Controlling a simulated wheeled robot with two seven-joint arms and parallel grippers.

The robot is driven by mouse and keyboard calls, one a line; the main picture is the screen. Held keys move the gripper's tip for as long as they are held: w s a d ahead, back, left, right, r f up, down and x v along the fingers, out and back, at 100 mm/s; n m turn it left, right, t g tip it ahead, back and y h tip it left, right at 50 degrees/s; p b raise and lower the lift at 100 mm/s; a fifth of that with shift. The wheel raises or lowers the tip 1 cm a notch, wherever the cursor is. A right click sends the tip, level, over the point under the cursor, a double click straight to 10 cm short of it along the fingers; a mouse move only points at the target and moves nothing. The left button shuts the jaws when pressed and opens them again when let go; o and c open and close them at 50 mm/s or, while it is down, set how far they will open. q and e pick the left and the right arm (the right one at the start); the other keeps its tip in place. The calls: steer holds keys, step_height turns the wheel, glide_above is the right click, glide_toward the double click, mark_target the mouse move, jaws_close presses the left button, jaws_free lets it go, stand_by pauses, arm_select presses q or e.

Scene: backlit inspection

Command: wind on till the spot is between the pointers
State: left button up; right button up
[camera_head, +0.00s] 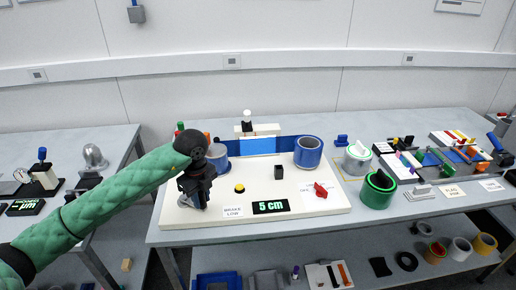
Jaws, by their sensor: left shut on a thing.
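A blue web (288,146) runs along the back of a white board (262,178), between a left roll (219,158) and a blue right roll (309,153). It crosses a brighter blue lit window (258,146). I cannot make out the spot or the pointers at this size. My left gripper (198,201) is low over the board's front left corner, in front of the left roll. It is shut on what seems to be the winding handle, mostly hidden by the jaws. A display (270,206) reads 5 cm. My right gripper is not in view.
A yellow button (239,188), a "BRAKE LOW" label (232,212), a black block (278,172) and a red knob (321,190) are on the board. A side table (58,235) stands left.

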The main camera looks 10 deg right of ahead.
arm_select(q)
steer(key=shift+s+a, duration=0.25)
steer(key=shift+s+a, duration=0.5)
stand_by(0.4)
steer(key=shift+s+a+b, duration=0.35)
steer(key=shift+s+a, duration=0.05)
steer(key=shift+a, duration=0.2)
